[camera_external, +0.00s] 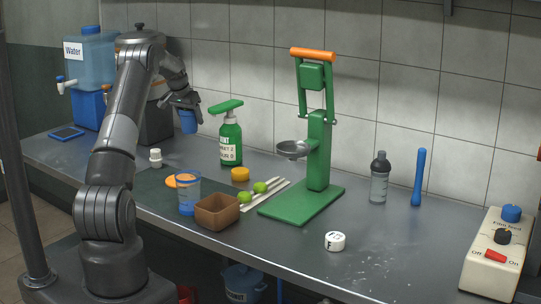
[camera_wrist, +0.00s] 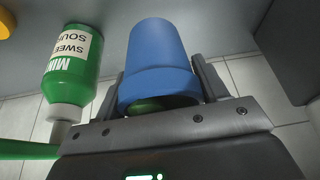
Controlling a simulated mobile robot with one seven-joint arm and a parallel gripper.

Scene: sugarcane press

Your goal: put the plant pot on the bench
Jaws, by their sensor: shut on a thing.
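A blue plant pot (camera_external: 188,122) is held in my gripper (camera_external: 186,103) at the back left of the bench. In the wrist view the pot (camera_wrist: 157,55) sits between the two fingers, its wide rim towards the gripper, with something dark green just inside. My gripper (camera_wrist: 160,85) is shut on it. In the external view the pot hangs below the gripper, and its base appears to be above the bench surface. The grey metal bench (camera_external: 390,235) runs along the tiled wall.
A green syrup bottle (camera_external: 230,142) stands close to the right of the pot; it also shows in the wrist view (camera_wrist: 70,65). A water dispenser (camera_external: 90,65) is at left. The front right is mostly clear.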

